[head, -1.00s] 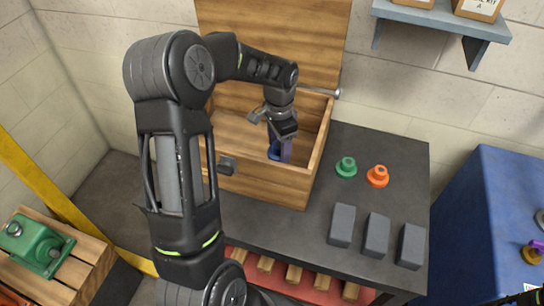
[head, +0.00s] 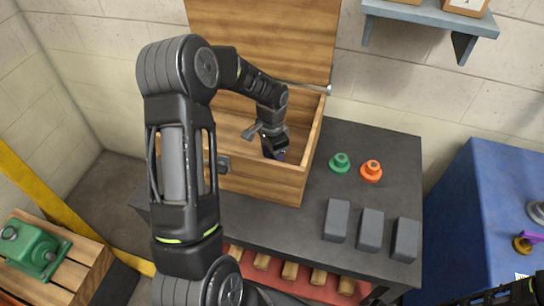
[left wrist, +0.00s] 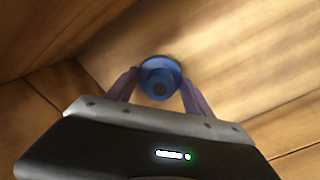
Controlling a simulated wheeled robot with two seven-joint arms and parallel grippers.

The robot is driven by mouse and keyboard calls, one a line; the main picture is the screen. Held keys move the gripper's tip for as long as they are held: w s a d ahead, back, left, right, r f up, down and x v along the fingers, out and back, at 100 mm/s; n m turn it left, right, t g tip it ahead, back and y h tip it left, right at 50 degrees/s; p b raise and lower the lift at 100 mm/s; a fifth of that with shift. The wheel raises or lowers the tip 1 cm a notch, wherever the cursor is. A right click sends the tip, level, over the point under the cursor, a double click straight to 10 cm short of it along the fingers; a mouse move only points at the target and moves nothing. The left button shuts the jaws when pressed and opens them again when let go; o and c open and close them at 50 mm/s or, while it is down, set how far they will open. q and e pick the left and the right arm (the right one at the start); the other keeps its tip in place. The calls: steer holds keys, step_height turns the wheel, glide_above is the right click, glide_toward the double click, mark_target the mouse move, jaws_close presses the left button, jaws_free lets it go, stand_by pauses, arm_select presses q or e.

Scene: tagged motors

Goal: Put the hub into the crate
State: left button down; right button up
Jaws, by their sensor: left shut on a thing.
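The wooden crate (head: 250,182) stands on the dark workbench with its lid (head: 262,40) raised behind it. My left gripper (head: 273,152) reaches down inside the crate, near its right side. It is shut on a blue round hub (left wrist: 160,72), which shows between the two fingers in the left wrist view, close to the wooden inner surfaces. Whether the hub touches the crate floor I cannot tell. In the head view the hub is mostly hidden by the gripper and the crate's front wall. My right gripper is not in view.
A green part (head: 340,163) and an orange part (head: 371,171) stand on the bench right of the crate. Several grey blocks (head: 370,230) stand in front of them. A blue table (head: 475,215) is at the right. A green motor (head: 38,250) sits on a wooden pallet at the left.

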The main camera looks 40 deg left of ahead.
mark_target(272, 156)
arm_select(q)
steer(key=shift+c, duration=2)
jaws_free()
steer(key=shift+f, duration=0.1)
step_height(272, 156, up, 12)
steer(key=shift+b, duration=0.4)
